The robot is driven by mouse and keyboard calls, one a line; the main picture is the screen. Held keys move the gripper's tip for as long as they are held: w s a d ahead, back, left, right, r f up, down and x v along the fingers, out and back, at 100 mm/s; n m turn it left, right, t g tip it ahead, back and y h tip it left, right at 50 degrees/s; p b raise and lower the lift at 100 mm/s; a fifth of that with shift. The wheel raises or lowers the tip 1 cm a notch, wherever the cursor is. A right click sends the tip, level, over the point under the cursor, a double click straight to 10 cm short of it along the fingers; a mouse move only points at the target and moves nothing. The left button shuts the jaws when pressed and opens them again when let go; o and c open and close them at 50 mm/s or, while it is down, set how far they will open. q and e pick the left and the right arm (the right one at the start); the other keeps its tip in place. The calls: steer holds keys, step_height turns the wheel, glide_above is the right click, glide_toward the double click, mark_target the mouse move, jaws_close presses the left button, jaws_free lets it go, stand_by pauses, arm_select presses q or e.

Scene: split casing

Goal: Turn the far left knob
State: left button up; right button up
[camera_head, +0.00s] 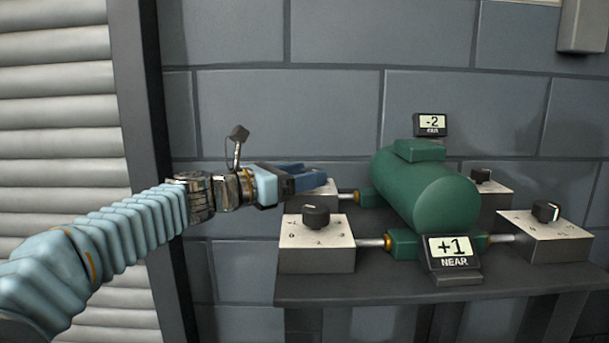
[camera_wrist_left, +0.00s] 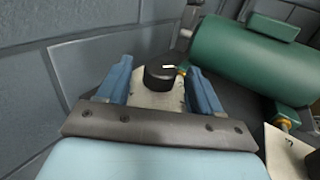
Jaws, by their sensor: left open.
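The far left knob (camera_wrist_left: 160,73) is a black knob with a white mark on its top, on a pale metal box (camera_wrist_left: 155,98). In the head view the box (camera_head: 322,197) shows partly, and my gripper hides the knob. My left gripper (camera_head: 312,175) is open, with its blue fingers over that box. In the left wrist view the fingers (camera_wrist_left: 159,66) stand on either side of the knob, with gaps showing. I cannot tell whether either finger touches it. The far display (camera_head: 432,123) reads -2. My right gripper is not in view.
The near left knob (camera_head: 316,216) sits in front of my gripper. A green cylinder (camera_head: 437,196) lies to the right. The near display (camera_head: 452,248) reads +1. Two more knobs, far right (camera_head: 482,175) and near right (camera_head: 546,211), stand beyond it. A block wall (camera_head: 335,110) is behind.

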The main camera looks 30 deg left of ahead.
arm_select(q)
steer(key=shift+w+d, duration=0.15)
steer(key=shift+w, duration=0.15)
